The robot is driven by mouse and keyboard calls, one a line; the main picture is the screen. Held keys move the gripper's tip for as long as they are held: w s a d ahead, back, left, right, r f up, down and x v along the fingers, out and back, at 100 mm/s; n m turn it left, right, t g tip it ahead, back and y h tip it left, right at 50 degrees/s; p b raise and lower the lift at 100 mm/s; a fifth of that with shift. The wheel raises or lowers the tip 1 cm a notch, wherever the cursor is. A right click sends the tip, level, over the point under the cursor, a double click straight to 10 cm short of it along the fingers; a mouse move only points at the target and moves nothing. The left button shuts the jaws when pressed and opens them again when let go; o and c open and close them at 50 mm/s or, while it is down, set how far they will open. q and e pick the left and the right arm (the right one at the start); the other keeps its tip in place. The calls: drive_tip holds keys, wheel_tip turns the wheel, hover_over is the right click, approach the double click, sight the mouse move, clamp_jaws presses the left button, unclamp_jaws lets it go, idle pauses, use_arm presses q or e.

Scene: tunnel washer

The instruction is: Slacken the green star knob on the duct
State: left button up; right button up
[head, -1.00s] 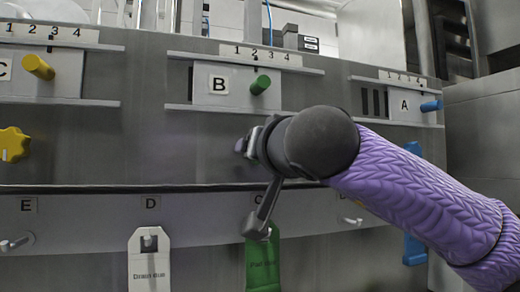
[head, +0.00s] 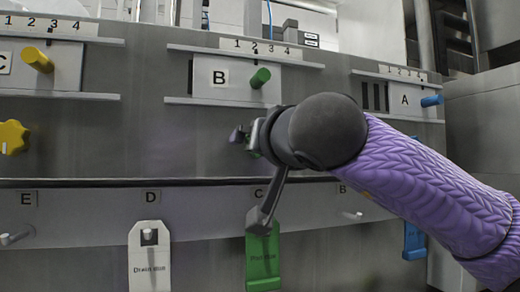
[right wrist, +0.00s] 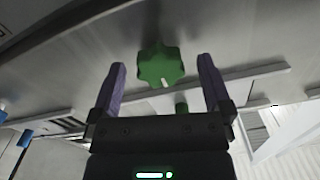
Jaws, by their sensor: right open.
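The green star knob (right wrist: 160,66) shows in the right wrist view, with a white mark on its rim. It lies in the picture between the two purple fingers of my right gripper (right wrist: 163,72), with a gap on each side. The fingers are apart and hold nothing; I cannot tell how deep the knob sits between them. In the head view my right gripper (head: 242,136) is at the duct front below panel B, and the wrist hides nearly all of the knob. My left gripper is not in view.
Above are slide plates with a yellow peg (head: 38,60), a green peg (head: 260,78) and a blue peg (head: 431,101). A yellow star knob (head: 13,137) is at the left. Below hang a white tag (head: 149,262), a green tag (head: 262,262) and a blue tag (head: 414,240).

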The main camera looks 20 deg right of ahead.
drive_tip(key=s+b, duration=0.4)
drive_tip(key=s, duration=0.5)
drive_tip(key=shift+d, duration=0.15)
drive_tip(key=shift+f, duration=0.1)
